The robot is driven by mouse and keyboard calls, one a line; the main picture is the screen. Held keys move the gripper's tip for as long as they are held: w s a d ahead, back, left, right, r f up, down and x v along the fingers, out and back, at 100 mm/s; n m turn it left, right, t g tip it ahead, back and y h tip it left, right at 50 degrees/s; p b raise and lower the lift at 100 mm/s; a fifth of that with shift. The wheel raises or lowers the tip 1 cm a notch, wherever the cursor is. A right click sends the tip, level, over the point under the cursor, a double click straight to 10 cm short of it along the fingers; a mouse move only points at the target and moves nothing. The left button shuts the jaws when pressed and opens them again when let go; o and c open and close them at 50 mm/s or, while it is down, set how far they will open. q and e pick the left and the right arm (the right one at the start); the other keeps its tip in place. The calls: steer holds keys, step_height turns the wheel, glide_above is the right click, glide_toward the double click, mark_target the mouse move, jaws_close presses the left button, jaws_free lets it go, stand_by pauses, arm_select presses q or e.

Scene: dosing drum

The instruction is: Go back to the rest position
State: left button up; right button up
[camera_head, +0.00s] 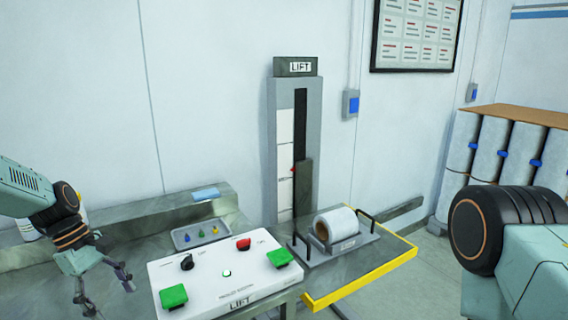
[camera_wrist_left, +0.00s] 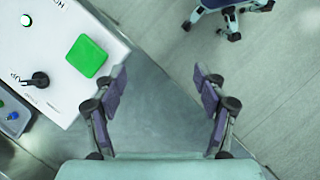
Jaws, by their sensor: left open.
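My left gripper (camera_head: 106,290) is at the lower left of the head view, left of the white control panel. It is open and empty; its two fingers stand apart in the left wrist view (camera_wrist_left: 160,100), over bare floor and a grey surface. The panel (camera_head: 205,270), marked LIFT, carries two green buttons (camera_head: 174,297), a red knob (camera_head: 243,244) and a black knob (camera_head: 186,262). One green button also shows in the left wrist view (camera_wrist_left: 87,55). My right arm shows at the right edge; its gripper is out of view.
A lift column (camera_head: 313,150) stands behind a yellow-edged platform (camera_head: 362,271) holding a white roll (camera_head: 335,227) on a handled tray. A small tray with coloured pieces (camera_head: 201,236) lies behind the panel. Wrapped white cylinders (camera_head: 490,150) stand at the right.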

arm_select(q)
steer(key=w+f+m+t+y, duration=0.2)
steer(key=w+f+m+t, duration=0.2)
steer(key=f, duration=0.1)
steer(key=s+d+f+m+t+y+b, duration=0.1)
steer(key=s+d+f+m+b, duration=0.25)
steer(key=s+f, duration=0.35)
steer(key=s+d+f+m+y+b, duration=0.1)
steer(key=s+d+f+m+b, duration=0.2)
steer(key=f, duration=0.6)
steer(key=s+d+f+m+g+b, duration=0.2)
steer(key=s+f+b, duration=0.3)
steer(key=s, duration=0.9)
steer(key=s+d+f+m+g+b, duration=0.1)
steer(key=s+d+f+b, duration=0.3)
steer(key=s+f, duration=0.7)
steer(key=s+m+b, duration=0.1)
steer(key=s, duration=0.2)
steer(key=shift+s+d+g, duration=0.15)
steer(key=shift+d+g, duration=0.05)
steer(key=shift+g, duration=0.2)
arm_select(e)
step_height(320, 180, down, 17)
steer(key=s, duration=0.1)
steer(key=shift+r, duration=0.15)
arm_select(q)
steer(key=shift+w, duration=0.2)
arm_select(e)
steer(key=shift+w, duration=0.15)
